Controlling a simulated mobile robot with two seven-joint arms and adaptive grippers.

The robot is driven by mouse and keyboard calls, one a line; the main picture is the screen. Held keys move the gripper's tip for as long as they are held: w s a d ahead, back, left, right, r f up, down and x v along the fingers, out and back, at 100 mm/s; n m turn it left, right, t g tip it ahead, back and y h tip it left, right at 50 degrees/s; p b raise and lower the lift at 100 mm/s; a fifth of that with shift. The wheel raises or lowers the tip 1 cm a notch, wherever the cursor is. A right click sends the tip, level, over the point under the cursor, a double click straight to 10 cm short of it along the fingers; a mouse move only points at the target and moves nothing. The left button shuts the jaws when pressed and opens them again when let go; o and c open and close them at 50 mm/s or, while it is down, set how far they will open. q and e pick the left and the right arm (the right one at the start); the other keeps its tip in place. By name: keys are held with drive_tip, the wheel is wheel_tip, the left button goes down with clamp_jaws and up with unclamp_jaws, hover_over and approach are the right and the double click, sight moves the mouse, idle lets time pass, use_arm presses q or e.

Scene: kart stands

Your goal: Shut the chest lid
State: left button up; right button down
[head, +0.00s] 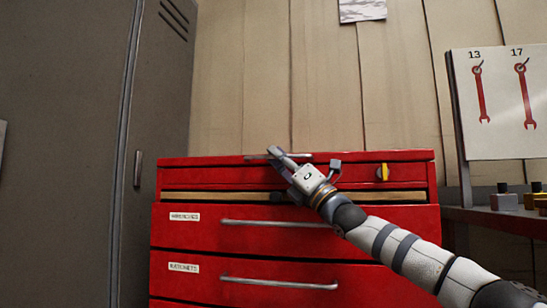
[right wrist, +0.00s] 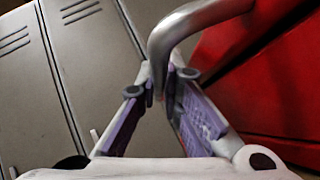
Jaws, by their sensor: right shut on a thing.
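The red tool chest has a red lid (head: 225,176) at its top, with a metal handle (head: 298,155) along its upper edge and a yellow latch (head: 382,172) on its right side. A tan strip (head: 370,196) shows between the lid and the top drawer; I cannot tell from this how far the lid is open. My right gripper (head: 282,164) reaches the lid from the lower right and is shut on the handle. In the right wrist view, the bent end of the handle (right wrist: 180,32) passes between the two fingers (right wrist: 160,85). My left gripper is out of view.
Below are the wrenches drawer (head: 185,235) and the ratchets drawer (head: 190,285), each with a bar handle. A grey locker (head: 65,150) stands close on the left. A tool board (head: 500,105) and a shelf (head: 490,215) with small blocks are on the right.

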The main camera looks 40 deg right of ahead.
drive_tip(key=shift+w+a+f, duration=0.1)
drive_tip(key=shift+a+f, duration=0.05)
drive_tip(key=shift+f, duration=0.35)
drive_tip(key=c, duration=2)
unclamp_jaws()
drive_tip(key=shift+f, duration=0.1)
drive_tip(key=shift+s, duration=0.2)
drive_tip(key=v, duration=1.1)
drive_tip(key=shift+s+f, duration=0.2)
drive_tip(key=shift+s, duration=0.1)
